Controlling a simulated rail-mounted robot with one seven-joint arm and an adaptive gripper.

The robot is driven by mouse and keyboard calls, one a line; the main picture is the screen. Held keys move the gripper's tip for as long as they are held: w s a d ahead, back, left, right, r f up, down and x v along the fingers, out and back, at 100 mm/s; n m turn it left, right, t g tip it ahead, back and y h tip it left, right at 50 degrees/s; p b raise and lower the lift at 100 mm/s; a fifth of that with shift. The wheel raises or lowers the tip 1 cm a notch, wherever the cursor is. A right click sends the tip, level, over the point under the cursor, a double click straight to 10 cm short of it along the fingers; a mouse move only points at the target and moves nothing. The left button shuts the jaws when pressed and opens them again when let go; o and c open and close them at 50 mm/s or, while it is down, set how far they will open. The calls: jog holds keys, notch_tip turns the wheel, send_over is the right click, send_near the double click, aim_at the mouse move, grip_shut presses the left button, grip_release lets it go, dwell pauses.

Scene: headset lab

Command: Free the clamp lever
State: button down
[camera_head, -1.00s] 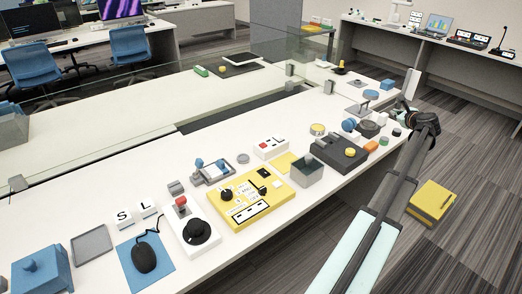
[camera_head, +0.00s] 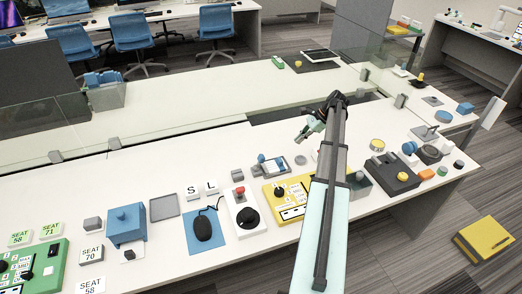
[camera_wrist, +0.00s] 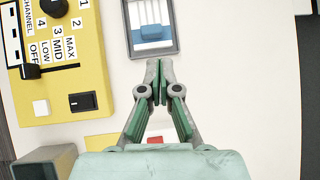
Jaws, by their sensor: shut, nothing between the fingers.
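A grey-framed tray (camera_head: 276,166) holds a blue piece (camera_head: 262,158) and lies behind the yellow panel. In the wrist view the dark-framed tray (camera_wrist: 131,50) holds a blue block (camera_wrist: 152,33). I cannot tell whether this is the clamp lever. My gripper (camera_wrist: 160,92) is shut and empty, with its tips pointing at the near edge of the tray; no contact is clear. In the head view my gripper (camera_head: 304,135) hangs over the table behind the tray. Part of the table is hidden by my arm.
The yellow panel (camera_head: 270,190) with knobs and switches stands beside the tray; in the wrist view it fills the left (camera_wrist: 85,95). A glass divider (camera_head: 190,115) runs behind. White table is bare right of the tray in the wrist view.

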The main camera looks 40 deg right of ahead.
aim_at(259, 162)
jog(key=a, duration=0.1)
jog(key=a+g, duration=0.1)
jog(key=a+n, duration=0.1)
jog(key=shift+w+a+r, duration=0.2)
jog(key=shift+w+a, duration=0.2)
jog(key=p+x, duration=0.2)
jog(key=x, duration=0.2)
jog(key=p+x, duration=0.1)
jog(key=x, duration=0.4)
jog(key=shift+s+a+p, duration=0.1)
jog(key=shift+a+p, duration=0.25)
jog(key=shift+a, duration=0.1)
jog(key=shift+w+a+r+p, duration=0.2)
jog(key=shift+a+p, duration=0.1)
jog(key=shift+a, duration=0.3)
jog(key=shift+w+a+r+p, duration=0.2)
jog(key=shift+a+p, duration=0.1)
jog(key=shift+a, duration=0.25)
jog(key=shift+w+a+r+p, duration=0.2)
jog(key=shift+a+p, duration=0.1)
jog(key=shift+a, duration=0.3)
